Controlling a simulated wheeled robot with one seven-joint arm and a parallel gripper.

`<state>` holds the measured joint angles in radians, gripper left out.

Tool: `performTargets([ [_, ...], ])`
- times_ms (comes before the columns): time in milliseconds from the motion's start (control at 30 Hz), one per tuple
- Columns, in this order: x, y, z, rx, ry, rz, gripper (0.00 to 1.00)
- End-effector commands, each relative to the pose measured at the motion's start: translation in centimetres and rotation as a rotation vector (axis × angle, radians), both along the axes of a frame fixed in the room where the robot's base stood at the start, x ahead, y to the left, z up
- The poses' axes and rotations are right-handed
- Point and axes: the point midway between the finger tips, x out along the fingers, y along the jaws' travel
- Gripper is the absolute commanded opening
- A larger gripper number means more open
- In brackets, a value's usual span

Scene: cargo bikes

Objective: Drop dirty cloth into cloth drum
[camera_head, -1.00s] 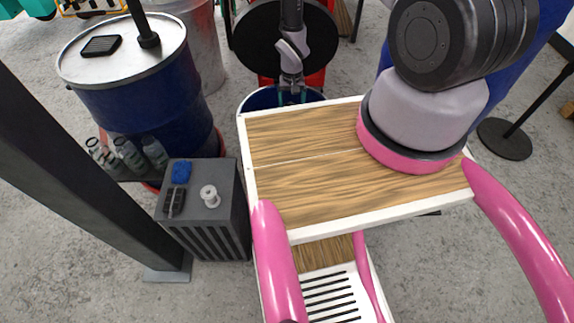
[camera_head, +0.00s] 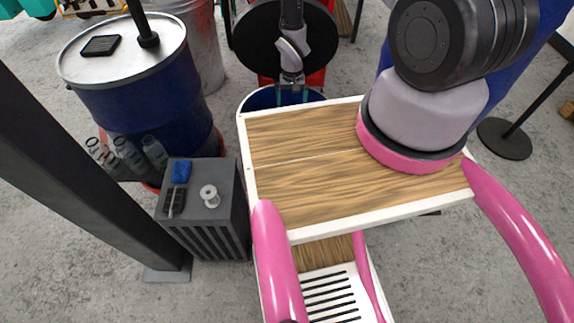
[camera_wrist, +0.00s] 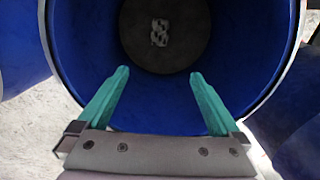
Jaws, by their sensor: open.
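My gripper (camera_head: 292,95) is open at the mouth of a blue open drum (camera_head: 260,99) behind the trolley. In the wrist view my gripper's two green fingers (camera_wrist: 159,76) stand wide apart with nothing between them. The drum's blue inner wall (camera_wrist: 85,50) and pale rim surround them. A small whitish crumpled-looking thing (camera_wrist: 160,32) lies on the dark drum floor, well below the fingertips. It may be the cloth, but it is too small to tell. No other cloth is clear in view.
A wood-topped trolley (camera_head: 300,137) with pink handles stands in front of the drum. A closed blue drum (camera_head: 140,110) with a metal lid is at left. A grey box (camera_head: 225,190) holds a blue-topped brush and a white spool. Bare floor lies at lower right.

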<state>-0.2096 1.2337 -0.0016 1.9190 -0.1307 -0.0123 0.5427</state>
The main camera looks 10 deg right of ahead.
Motion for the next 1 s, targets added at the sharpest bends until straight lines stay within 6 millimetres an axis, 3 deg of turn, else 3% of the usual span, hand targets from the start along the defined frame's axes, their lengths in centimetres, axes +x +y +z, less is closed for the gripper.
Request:
performTargets([
  [200,0.2,0.0,4.7,0.001,-0.004,0.000,1.00],
  [433,0.1,0.0,8.1,0.001,-0.002,-0.001,1.00],
  [1000,0.0,0.0,8.8,0.000,-0.001,0.000,1.00],
])
